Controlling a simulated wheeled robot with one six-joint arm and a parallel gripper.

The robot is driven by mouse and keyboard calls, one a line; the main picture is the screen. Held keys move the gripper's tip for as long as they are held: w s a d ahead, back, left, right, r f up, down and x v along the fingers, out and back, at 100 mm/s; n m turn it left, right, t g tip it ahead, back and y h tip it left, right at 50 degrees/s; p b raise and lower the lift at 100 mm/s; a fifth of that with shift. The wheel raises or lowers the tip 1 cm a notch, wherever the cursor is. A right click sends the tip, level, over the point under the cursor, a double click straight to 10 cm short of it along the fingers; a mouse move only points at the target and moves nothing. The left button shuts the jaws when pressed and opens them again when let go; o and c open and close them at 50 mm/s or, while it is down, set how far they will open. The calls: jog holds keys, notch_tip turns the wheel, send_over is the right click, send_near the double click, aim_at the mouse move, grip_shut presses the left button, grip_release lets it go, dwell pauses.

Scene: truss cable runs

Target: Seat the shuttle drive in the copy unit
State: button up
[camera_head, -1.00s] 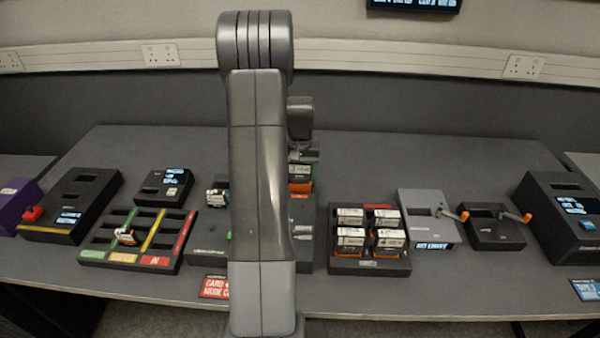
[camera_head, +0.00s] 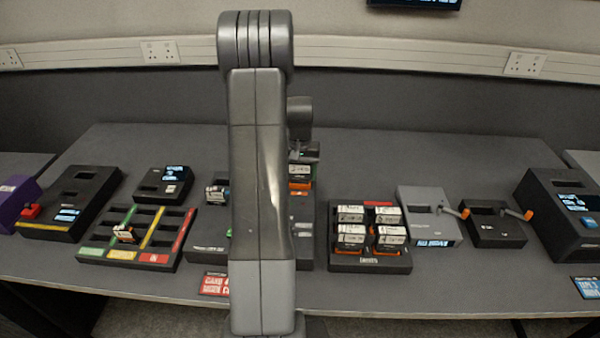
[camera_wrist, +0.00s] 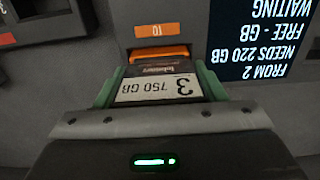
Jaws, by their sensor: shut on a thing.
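The shuttle drive (camera_wrist: 155,88), with a white label reading 3 and 750 GB and an orange end, is between the green-padded fingers of my gripper (camera_wrist: 158,80). My gripper is shut on it. The orange end is at the slot under a small orange tag on the dark copy unit (camera_wrist: 190,20); how deep it sits I cannot tell. In the head view the drive (camera_head: 300,172) shows below my gripper (camera_head: 303,152), over the copy unit (camera_head: 302,228). My arm hides much of that unit.
The copy unit's screen (camera_wrist: 262,40) reads waiting, from 2, needs 220 GB. A rack (camera_head: 370,264) of several labelled drives stands to the right. A grey box (camera_head: 420,205) with an orange-tipped lever is beyond it. A tray (camera_head: 125,258) with coloured lanes lies left.

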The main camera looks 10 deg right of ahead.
jog(key=shift+f+b, duration=0.45)
jog(key=shift+f, duration=0.15)
dwell(0.3)
jog(key=o, duration=1.5)
jog(key=shift+r, duration=0.1)
jog(key=shift+r+p, duration=2.4)
jog(key=shift+r, duration=1.3)
jog(key=shift+f, duration=0.1)
